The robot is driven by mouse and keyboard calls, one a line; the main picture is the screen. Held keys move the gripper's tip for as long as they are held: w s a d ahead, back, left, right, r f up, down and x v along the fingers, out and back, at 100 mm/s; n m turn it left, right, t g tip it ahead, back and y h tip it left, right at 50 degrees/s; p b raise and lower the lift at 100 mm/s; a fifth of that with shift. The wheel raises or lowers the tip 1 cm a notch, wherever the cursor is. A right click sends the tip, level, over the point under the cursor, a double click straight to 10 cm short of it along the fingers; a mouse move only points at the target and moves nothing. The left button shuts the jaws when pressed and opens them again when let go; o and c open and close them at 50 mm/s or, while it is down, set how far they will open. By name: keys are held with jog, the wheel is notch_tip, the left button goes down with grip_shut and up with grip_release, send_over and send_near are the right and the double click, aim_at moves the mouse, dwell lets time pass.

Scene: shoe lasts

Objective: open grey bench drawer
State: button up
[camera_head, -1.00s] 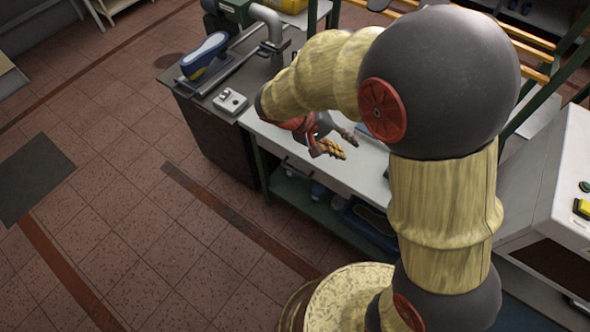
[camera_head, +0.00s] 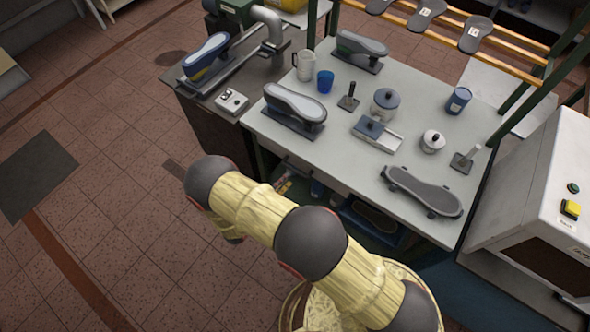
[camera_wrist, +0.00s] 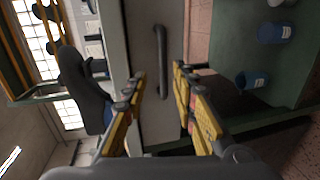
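The grey drawer front (camera_wrist: 148,118) fills the middle of the wrist view, turned on its side. Its dark bar handle (camera_wrist: 161,62) runs up the picture. The drawer looks flush under the bench top, though part of it is hidden. My gripper (camera_wrist: 160,75) is open, with its yellow-padded fingers on either side of the handle line. Nothing is held, and I cannot tell how far the tips are from the handle. In the head view, my arm hides most of the gripper and part of the bench front.
The bench top (camera_head: 335,148) carries shoe lasts, a blue cup (camera_head: 325,81), a white mug (camera_head: 304,65) and pots. A lower shelf with blue containers (camera_wrist: 254,79) lies below. A white machine (camera_head: 545,190) stands to the right. Open tiled floor is at left.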

aim_at(295, 170)
jog(key=x, duration=0.7)
jog(key=shift+w+d+f, duration=0.1)
jog(key=shift+w+f, duration=0.15)
jog(key=shift+f, duration=0.15)
jog(key=shift+c, duration=1.3)
jog(key=c, duration=0.4)
grip_shut()
